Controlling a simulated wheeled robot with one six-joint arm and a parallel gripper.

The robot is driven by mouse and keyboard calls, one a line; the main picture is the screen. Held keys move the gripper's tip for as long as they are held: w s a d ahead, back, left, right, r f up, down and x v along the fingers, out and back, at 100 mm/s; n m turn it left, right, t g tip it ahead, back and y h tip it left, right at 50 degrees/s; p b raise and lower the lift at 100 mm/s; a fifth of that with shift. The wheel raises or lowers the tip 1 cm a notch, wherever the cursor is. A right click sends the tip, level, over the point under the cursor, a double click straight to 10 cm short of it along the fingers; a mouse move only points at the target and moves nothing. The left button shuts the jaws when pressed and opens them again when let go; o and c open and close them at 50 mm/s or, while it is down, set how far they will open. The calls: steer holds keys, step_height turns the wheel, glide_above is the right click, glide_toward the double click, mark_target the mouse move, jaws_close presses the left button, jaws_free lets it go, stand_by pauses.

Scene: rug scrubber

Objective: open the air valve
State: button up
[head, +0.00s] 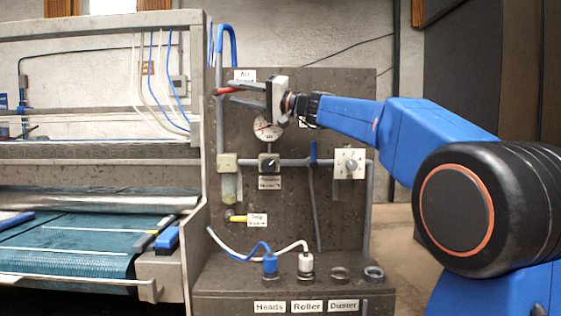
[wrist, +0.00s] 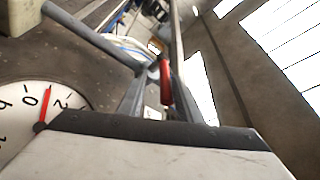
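The air valve's red handle (head: 229,91) is at the upper left of the dark panel, below a partly hidden label (head: 245,75) starting with "Air". It points sideways in the head view. My gripper (head: 241,92) reaches it from the right, its fingertips close to the handle. In the wrist view the red handle (wrist: 166,82) shows between the two fingers of my gripper (wrist: 158,88), nearer the right one. A gap shows on its left, so the fingers are apart. Whether a finger touches the handle I cannot tell.
A round pressure gauge (head: 267,128) sits just below my gripper; its red needle shows near 0 in the wrist view (wrist: 46,103). A regulator knob (head: 269,163), a white switch plate (head: 350,163) and a yellow handle (head: 237,218) are lower on the panel. The rug machine (head: 80,240) stands at left.

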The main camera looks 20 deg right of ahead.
steer(key=v, duration=1.7)
steer(key=s+a+f+g+h, duration=0.1)
steer(key=s+a+f+h, duration=0.1)
steer(key=f, duration=0.5)
steer(key=s+a+f+g+h, duration=0.1)
steer(key=s+a+f, duration=0.2)
steer(key=a+f, duration=0.2)
step_height(320, 180, down, 3)
steer(key=shift+s+a+r+m+g+h, duration=0.1)
steer(key=shift+s+a+m+g+h, duration=0.25)
steer(key=shift+s+m+g+h, duration=0.05)
steer(key=shift+w+r, duration=0.15)
steer(key=shift+r, duration=0.05)
jaws_close()
steer(key=w+d+r+m+g+y, duration=0.2)
steer(key=w+d+r+m+y, duration=0.1)
steer(key=w+r+m, duration=0.4)
steer(key=w+d+r+m+g+y, duration=0.25)
steer(key=w+r+m, duration=0.35)
steer(key=r+m, duration=0.3)
steer(key=x, duration=0.9)
steer(key=shift+m+y, duration=0.35)
steer(key=shift+m, duration=0.05)
